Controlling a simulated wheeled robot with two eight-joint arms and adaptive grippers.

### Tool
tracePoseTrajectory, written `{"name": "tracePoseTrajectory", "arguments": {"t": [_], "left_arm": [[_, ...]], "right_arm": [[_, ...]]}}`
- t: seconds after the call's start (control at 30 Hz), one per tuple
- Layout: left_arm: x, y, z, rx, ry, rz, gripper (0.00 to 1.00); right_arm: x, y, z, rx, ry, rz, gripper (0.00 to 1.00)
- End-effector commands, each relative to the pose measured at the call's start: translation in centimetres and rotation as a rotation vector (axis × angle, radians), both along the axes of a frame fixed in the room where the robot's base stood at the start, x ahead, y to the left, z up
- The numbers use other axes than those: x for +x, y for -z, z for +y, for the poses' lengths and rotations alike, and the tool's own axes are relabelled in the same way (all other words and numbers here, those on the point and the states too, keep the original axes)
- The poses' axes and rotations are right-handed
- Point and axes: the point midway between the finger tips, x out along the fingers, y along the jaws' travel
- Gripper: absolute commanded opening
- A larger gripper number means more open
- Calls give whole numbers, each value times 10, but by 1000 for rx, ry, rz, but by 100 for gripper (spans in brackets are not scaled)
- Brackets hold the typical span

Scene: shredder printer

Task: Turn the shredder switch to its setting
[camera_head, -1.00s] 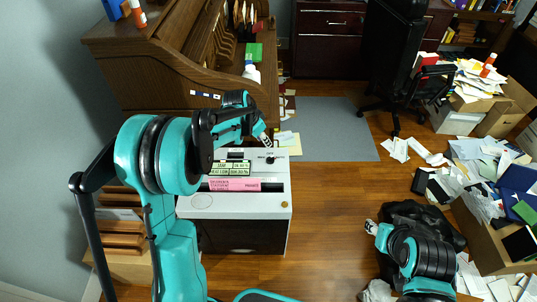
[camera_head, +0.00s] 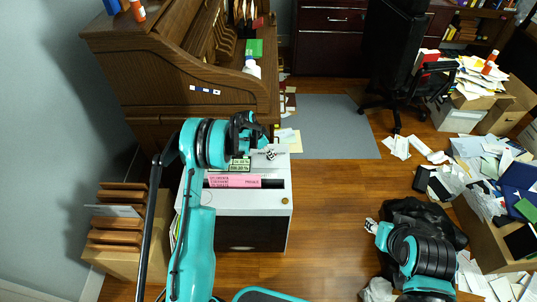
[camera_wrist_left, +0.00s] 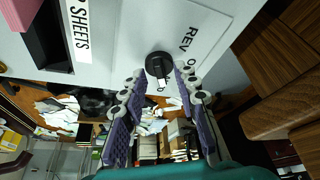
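The shredder (camera_head: 285,205) is a white-topped box with a dark front, standing in front of the wooden desk. Its switch is a round black knob (camera_wrist_left: 158,65) on a white plate, with "REV" and a partly hidden "O" printed beside it in the left wrist view. My left gripper (camera_wrist_left: 160,72) is open, with its two fingertips on either side of the knob; I cannot tell whether they touch it. In the head view my left gripper (camera_head: 270,154) covers the knob at the shredder's far right corner. My right gripper (camera_head: 371,226) hangs away to the right, too small to read.
The brown roll-top desk (camera_head: 185,75) stands right behind the shredder. A pink label (camera_head: 235,181) lies on the shredder top. Wooden trays (camera_head: 118,222) are to its left. A black bag (camera_head: 415,212) and paper-filled boxes are at right. Floor between is clear.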

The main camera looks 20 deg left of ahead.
Motion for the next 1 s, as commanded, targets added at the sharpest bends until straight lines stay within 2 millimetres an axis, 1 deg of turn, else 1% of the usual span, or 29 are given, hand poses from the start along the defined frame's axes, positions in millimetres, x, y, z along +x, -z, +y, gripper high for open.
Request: {"name": "tracePoseTrajectory", "arguments": {"t": [0.1,0.3,0.33,0.43,0.47,0.77,1.0], "left_arm": [[1,4,-1,0,0,0,30],[1,4,-2,0,-1,0,30],[1,4,-2,0,-1,0,28],[1,4,-2,0,0,0,1],[1,4,-2,0,0,0,0],[1,4,-2,0,-9,0,0],[1,4,-3,0,-87,-1,0]], "right_arm": [[0,2,0,0,0,0,40],[0,1,0,0,0,0,40],[0,1,0,0,0,0,40],[0,1,0,0,0,0,40],[0,1,0,0,0,0,40],[0,2,0,0,0,0,40],[0,4,0,0,0,0,40]]}}
